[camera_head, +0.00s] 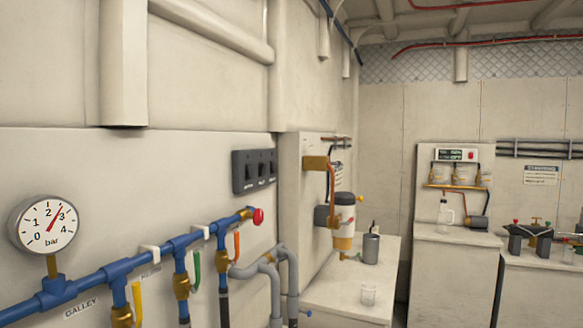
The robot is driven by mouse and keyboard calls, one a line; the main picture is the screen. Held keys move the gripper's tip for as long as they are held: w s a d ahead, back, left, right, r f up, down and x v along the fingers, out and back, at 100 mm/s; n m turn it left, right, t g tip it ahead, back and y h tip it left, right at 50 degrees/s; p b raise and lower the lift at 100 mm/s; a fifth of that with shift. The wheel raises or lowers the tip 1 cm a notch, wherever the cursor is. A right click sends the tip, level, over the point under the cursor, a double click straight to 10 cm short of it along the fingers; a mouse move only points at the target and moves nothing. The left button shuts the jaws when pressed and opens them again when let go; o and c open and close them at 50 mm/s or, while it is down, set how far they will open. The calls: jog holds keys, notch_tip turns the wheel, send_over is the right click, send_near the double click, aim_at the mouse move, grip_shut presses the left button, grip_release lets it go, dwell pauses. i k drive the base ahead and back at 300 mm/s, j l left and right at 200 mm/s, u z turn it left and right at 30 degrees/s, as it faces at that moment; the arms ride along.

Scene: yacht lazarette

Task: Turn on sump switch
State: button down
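A dark switch panel (255,171) is fixed to the cream wall left of the picture's middle, above the blue pipe. It carries three dark switches side by side, each with a small label under it. The labels are too small to read, so I cannot tell which one is the sump switch. I also cannot tell whether each switch is up or down. My gripper is not in view.
A blue pipe (100,276) with a pressure gauge (45,225), coloured valve handles and a red knob (258,216) runs below the panel. Grey pipes (268,272) bend below it. A counter (340,290) with a cup (371,248) and glass stands to the right.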

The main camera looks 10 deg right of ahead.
aim_at(264, 166)
jog(key=i+l, duration=0.9)
jog(key=i, duration=0.15)
